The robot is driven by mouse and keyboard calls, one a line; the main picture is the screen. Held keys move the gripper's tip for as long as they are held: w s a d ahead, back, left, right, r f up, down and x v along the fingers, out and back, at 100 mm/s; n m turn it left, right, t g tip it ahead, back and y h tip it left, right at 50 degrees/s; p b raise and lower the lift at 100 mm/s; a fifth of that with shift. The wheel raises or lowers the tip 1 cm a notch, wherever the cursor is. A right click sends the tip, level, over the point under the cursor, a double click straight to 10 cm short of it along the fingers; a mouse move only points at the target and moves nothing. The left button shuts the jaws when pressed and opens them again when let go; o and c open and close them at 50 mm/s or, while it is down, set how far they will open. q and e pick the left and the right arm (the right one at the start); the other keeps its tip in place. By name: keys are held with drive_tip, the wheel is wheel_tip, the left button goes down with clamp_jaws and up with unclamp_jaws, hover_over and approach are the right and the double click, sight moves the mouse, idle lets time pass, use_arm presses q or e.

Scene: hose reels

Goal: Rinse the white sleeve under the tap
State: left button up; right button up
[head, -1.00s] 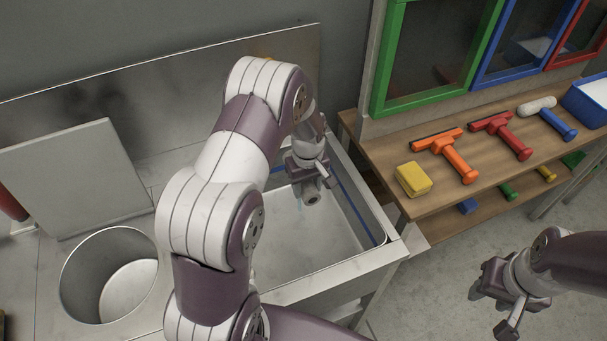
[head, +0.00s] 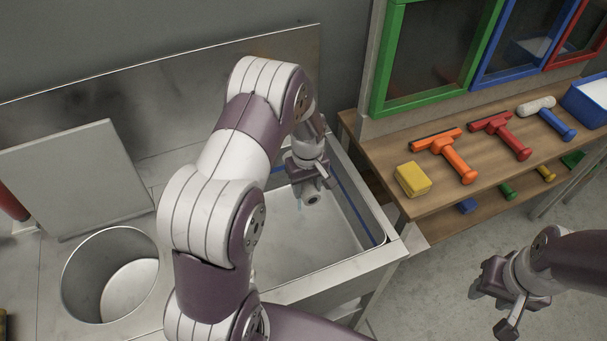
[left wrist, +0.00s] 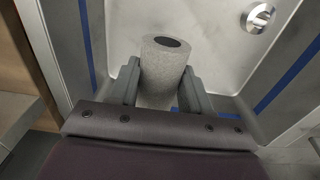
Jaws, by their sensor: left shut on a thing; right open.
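My left gripper (head: 306,182) is shut on a fuzzy sleeve (head: 312,197), a short hollow cylinder that looks grey-white. It holds the sleeve inside the steel sink basin (head: 335,246), above the floor of the basin. In the left wrist view the sleeve (left wrist: 163,72) stands between the two grey fingers, its dark open end showing. A small pale bluish streak (head: 299,206), maybe water, shows beside the sleeve in the head view. I cannot make out the tap; my left arm covers part of the sink. My right gripper (head: 494,306) is open and empty over the floor.
A round steel bin opening (head: 131,291) is left of the sink. A wooden bench (head: 478,202) at right holds a yellow sponge (head: 413,179), orange and red squeegees, a blue-handled tool with a white head (head: 537,106) and a blue tray (head: 590,97). A round drain (left wrist: 259,18) shows in the basin.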

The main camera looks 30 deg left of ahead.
use_arm(q)
drive_tip(key=shift+s+d+r, duration=0.15)
drive_tip(key=shift+d, duration=0.05)
drive_tip(key=s+d+r+p, duration=0.2)
drive_tip(key=s+d+p, duration=0.3)
drive_tip(key=s+d, duration=0.1)
drive_tip(key=shift+s+d+r, duration=0.2)
drive_tip(key=shift+d+r, duration=0.15)
drive_tip(key=shift+d, duration=0.25)
idle(0.9)
